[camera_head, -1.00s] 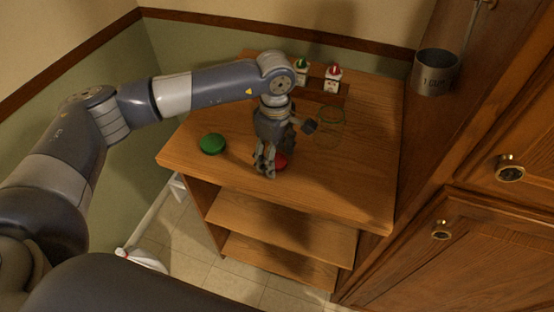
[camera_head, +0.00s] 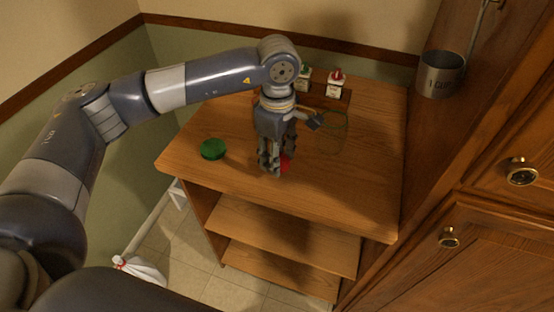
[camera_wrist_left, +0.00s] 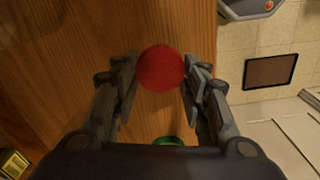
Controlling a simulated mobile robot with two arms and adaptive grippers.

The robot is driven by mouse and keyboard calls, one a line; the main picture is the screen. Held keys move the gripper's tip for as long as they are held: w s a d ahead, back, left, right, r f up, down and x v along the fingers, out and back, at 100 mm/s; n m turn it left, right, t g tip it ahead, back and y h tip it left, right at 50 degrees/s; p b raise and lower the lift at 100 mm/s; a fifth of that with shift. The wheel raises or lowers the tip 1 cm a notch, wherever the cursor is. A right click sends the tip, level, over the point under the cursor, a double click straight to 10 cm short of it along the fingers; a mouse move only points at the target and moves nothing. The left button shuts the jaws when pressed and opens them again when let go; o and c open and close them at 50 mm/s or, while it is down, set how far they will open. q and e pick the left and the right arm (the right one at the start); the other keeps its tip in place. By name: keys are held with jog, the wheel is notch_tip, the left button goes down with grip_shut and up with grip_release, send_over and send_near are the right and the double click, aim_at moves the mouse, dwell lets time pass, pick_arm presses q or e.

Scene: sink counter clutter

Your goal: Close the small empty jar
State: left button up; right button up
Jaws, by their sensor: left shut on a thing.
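A round red lid (camera_head: 285,163) is at the front part of the wooden counter top. My left gripper (camera_head: 273,169) points down at it and partly hides it. In the left wrist view the red lid (camera_wrist_left: 162,68) sits between the two fingertips, and the gripper is shut on it. I cannot tell whether the lid is clear of the wood. A clear glass jar (camera_head: 333,132) stands to the right of the gripper, faint against the wood; its contents look empty. A green lid (camera_head: 212,149) lies to the left. My right gripper is not in view.
Two small white containers, one with a green top (camera_head: 304,79) and one with a red top (camera_head: 336,84), stand in a wooden rack (camera_head: 318,92) at the back. A metal cup (camera_head: 441,75) hangs at the right. The counter's front right is clear.

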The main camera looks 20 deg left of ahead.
pick_arm(q)
jog(key=s+d+r+b, duration=0.1)
jog(key=s+d+b, duration=0.2)
jog(key=s, duration=1)
jog(key=shift+s+d+r+b, duration=0.15)
jog(key=shift+s+d+b, duration=0.2)
jog(key=shift+d, duration=0.7)
